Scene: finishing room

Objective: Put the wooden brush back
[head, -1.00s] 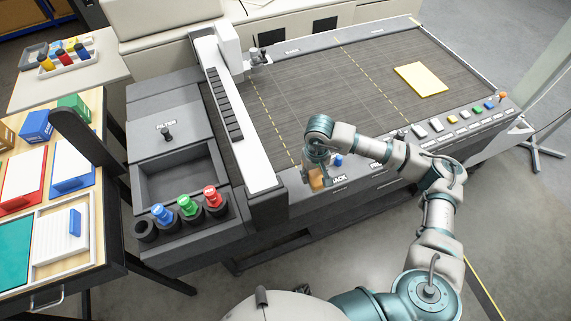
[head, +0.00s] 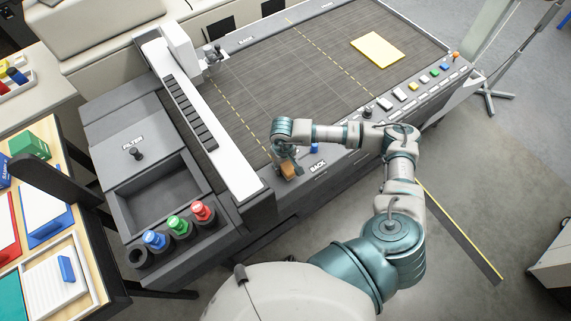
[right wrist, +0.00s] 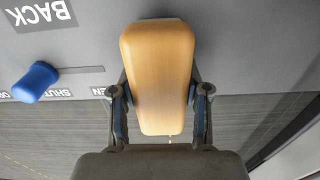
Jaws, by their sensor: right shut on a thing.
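The wooden brush (right wrist: 158,75) fills the middle of the right wrist view as an orange-tan block with rounded ends. My right gripper (right wrist: 160,105) is shut on it, one finger on each long side. In the head view the brush (head: 288,170) shows small under my right gripper (head: 285,157), over the near edge of the machine, left of the BACK label. I cannot tell whether it touches the surface. The brush's underside is hidden. My left gripper is not in view.
A blue knob (head: 314,148) sits right of the brush. The machine's dark slatted bed (head: 290,80) holds a yellow sheet (head: 377,49). Blue, green and red bottles (head: 179,226) stand in holders at the left, beside an empty holder (head: 137,257) and an open bin (head: 160,190).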

